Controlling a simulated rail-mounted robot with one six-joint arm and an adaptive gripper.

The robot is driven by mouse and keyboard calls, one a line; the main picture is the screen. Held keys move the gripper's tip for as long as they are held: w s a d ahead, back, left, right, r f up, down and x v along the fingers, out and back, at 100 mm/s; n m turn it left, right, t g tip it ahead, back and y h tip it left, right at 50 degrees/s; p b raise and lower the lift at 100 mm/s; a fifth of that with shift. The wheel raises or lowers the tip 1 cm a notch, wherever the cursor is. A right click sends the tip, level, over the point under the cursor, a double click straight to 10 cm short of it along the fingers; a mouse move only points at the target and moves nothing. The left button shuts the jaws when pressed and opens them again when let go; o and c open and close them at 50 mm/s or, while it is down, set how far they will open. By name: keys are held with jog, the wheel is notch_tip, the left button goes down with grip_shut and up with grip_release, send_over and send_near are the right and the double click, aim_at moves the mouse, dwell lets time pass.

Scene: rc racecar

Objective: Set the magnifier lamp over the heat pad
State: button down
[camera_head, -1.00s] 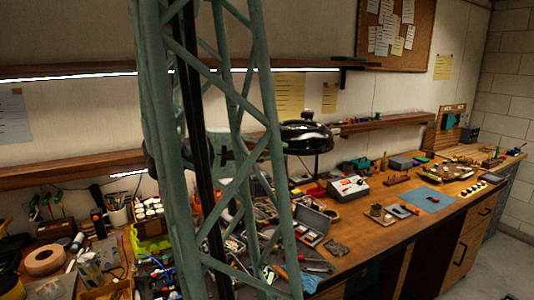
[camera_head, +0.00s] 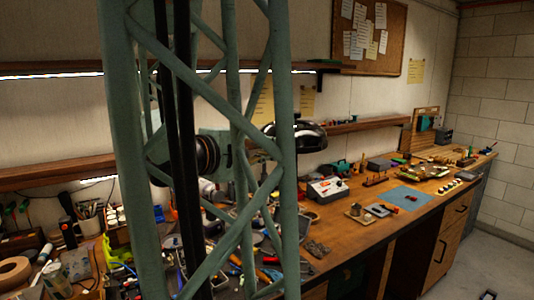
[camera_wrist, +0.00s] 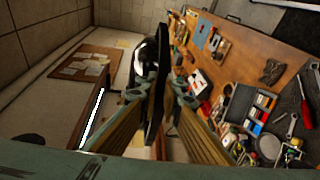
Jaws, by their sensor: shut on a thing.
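The magnifier lamp (camera_head: 308,134) has a glossy black head and shows behind the green lattice in the head view. In the wrist view, its dark edge-on body (camera_wrist: 158,85) stands between my gripper's fingers. My gripper (camera_wrist: 160,92) is shut on it and holds it raised above the bench. In the head view my gripper is mostly hidden by the lattice. A flat blue mat (camera_head: 404,198), possibly the heat pad, lies on the bench to the right of the lamp. It also shows in the wrist view (camera_wrist: 203,32), with small items near it.
A grey instrument box (camera_head: 327,188) stands on the bench left of the mat. A wooden shelf (camera_head: 370,124) runs along the wall behind the lamp. Tools and an open case (camera_wrist: 250,108) crowd the nearer bench. Bare wood (camera_head: 375,235) lies near the front edge.

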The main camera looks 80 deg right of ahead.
jog(key=shift+s+a+r, duration=0.1)
jog(key=shift+s+r, duration=0.2)
jog(key=shift+s, duration=0.2)
jog(key=c, duration=2.9)
grip_release()
jog(key=shift+a, duration=0.35)
jog(key=shift+o, duration=0.6)
jog(key=shift+w+d+f, duration=0.1)
jog(key=shift+d+f, duration=0.1)
jog(key=shift+a, duration=0.15)
jog(key=v, duration=1.1)
jog(key=shift+w+a, duration=0.2)
jog(key=shift+a, duration=0.15)
